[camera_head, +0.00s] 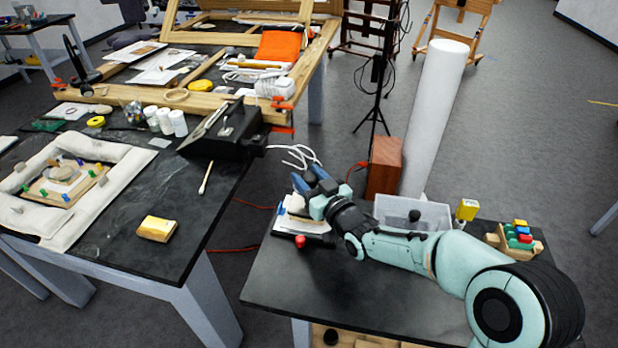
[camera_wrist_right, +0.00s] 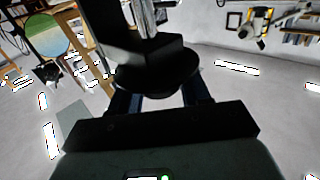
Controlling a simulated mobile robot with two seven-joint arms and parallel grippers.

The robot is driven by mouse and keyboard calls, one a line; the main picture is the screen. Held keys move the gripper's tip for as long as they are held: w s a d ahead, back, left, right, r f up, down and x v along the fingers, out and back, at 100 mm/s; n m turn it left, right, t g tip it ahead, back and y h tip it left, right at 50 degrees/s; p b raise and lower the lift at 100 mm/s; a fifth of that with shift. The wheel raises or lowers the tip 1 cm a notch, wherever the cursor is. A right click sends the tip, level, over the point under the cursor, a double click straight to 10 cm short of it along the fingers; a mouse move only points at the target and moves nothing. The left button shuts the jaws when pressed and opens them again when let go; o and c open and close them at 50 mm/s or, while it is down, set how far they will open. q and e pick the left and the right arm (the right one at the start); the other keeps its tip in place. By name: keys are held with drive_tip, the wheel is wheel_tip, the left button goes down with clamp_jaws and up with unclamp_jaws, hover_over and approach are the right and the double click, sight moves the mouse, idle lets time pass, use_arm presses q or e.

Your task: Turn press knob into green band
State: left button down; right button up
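My right gripper (camera_head: 309,180) is over the back left part of the right table, above a small press-like device (camera_head: 303,226) with a pale top, a dark base and a red ball at its front. The gripper and wrist hide part of the device. In the right wrist view, a dark round part (camera_wrist_right: 158,80) under a dark block lies between the two spread fingers (camera_wrist_right: 158,103). It may be the press knob; whether the fingers touch it is too dark to tell. I can make out no green band. My left gripper is out of view.
The right table (camera_head: 290,285) is clear at its front left. A grey bin (camera_head: 425,213), a yellow block (camera_head: 467,209) and a rack of coloured pieces (camera_head: 518,236) stand along its back.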

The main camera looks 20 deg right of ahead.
use_arm(q)
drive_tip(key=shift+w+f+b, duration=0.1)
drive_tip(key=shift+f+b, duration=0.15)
drive_tip(key=shift+b, duration=0.05)
use_arm(e)
drive_tip(key=shift+m+h, duration=0.3)
drive_tip(key=shift+h, duration=0.2)
